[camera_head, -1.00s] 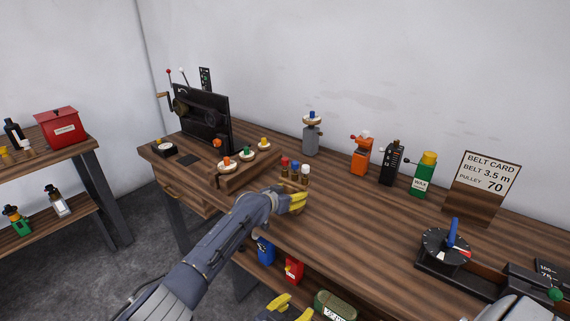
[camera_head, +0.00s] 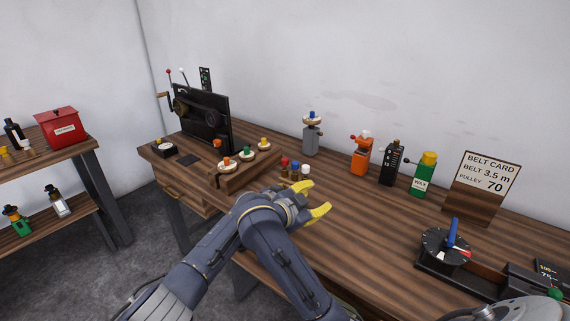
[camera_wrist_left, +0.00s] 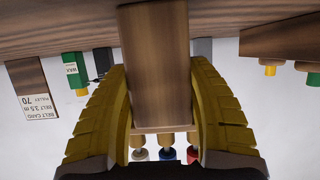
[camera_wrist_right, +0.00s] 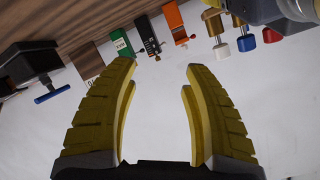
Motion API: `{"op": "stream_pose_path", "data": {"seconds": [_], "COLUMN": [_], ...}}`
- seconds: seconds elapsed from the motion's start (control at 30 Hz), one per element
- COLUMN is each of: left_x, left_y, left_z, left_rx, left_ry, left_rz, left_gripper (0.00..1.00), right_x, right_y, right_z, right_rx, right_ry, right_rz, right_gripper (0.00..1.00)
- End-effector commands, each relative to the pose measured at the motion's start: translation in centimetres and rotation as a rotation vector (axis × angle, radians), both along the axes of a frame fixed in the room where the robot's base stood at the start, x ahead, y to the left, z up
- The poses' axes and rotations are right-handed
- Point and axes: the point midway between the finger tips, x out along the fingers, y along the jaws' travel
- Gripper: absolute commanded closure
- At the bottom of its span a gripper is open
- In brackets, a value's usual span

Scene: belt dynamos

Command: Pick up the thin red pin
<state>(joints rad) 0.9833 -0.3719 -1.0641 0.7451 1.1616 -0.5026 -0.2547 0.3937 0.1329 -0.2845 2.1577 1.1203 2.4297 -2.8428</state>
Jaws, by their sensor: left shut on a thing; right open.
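The red-topped pin (camera_head: 284,161) stands at the left end of a short row with a blue-topped pin (camera_head: 294,164) and a white-topped pin (camera_head: 305,169). It also shows in the left wrist view (camera_wrist_left: 193,156) and the right wrist view (camera_wrist_right: 271,36). My left gripper (camera_wrist_left: 160,72) is shut on a wooden block (camera_wrist_left: 155,50) by the pins; in the head view it is mostly hidden behind my right arm. My right gripper (camera_head: 312,200) is open and empty in front of the row, the red pin right of its fingers in its wrist view.
Behind stand a grey post (camera_head: 312,138), an orange device (camera_head: 361,158), a black device (camera_head: 392,163) and a green bottle (camera_head: 423,176). A wooden stand with several coloured knobs (camera_head: 240,174) is to the left.

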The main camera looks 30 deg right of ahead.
Motion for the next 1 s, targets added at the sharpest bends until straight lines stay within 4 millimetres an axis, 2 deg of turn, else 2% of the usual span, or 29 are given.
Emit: {"op": "stream_pose_path", "data": {"seconds": [0.03,0.1,0.3,0.5,0.73,0.87,1.0], "left_x": [0.0,0.0,0.0,0.0,0.0,0.0,0.0], "left_y": [0.2,0.2,0.2,0.2,0.2,0.2,0.2], "left_z": [-0.5,-0.5,-0.5,-0.5,-0.5,-0.5,-0.5], "left_rx": [0.008,0.008,0.008,0.008,0.008,0.007,0.007], "left_ry": [0.004,0.004,0.004,0.004,0.004,0.003,0.003], "left_rz": [0.0,0.0,0.001,0.001,0.001,0.001,0.001], "left_gripper": [0.94,0.94,0.94,0.94,0.94,0.94,0.94], "right_x": [0.4,1.0,2.6,3.5,4.6,5.7,7.3], "right_y": [-1.5,-3.6,-9.3,-13.8,-17.1,-17.7,-17.4], "right_z": [2.3,4.1,6.9,8.6,8.9,8.7,8.3], "right_rx": [-0.003,0.018,0.142,0.29,0.48,0.596,0.725], "right_ry": [-0.053,-0.104,-0.224,-0.319,-0.386,-0.403,-0.405], "right_rz": [-0.048,-0.128,-0.361,-0.568,-0.766,-0.855,-0.932], "right_gripper": [0.51,0.51,0.51,0.51,0.51,0.51,0.51]}}
